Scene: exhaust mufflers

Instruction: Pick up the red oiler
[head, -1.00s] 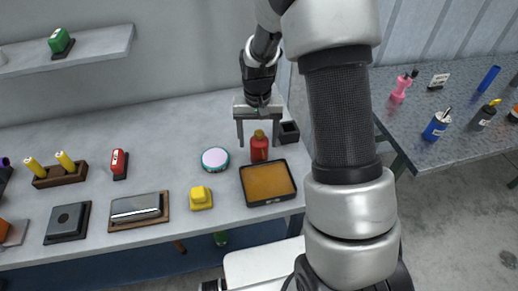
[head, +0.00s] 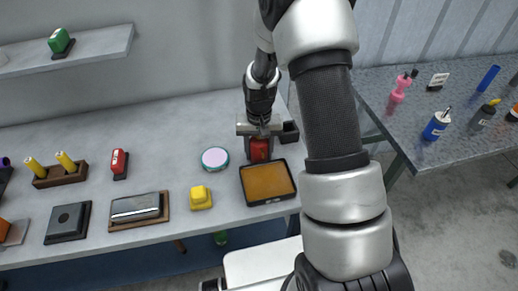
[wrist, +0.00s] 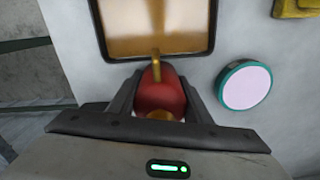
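The red oiler (head: 260,149) stands on the grey bench, behind the orange-filled tray. Its red body and brass-coloured spout show in the wrist view (wrist: 161,92). My gripper (head: 260,155) is lowered over it from above. In the wrist view, the two dark fingers of my gripper (wrist: 160,88) are drawn in, one on each side of the oiler, and look pressed against its body. The oiler's top is hidden by my gripper in the head view. I see no clear lift off the bench.
The black-rimmed tray (head: 293,186) lies just in front of the oiler. A dark open box (head: 290,132) stands close at right. A teal-rimmed round tin (head: 215,158) and a yellow block-like item (head: 201,198) are to the left. A second table (head: 420,150) is at right.

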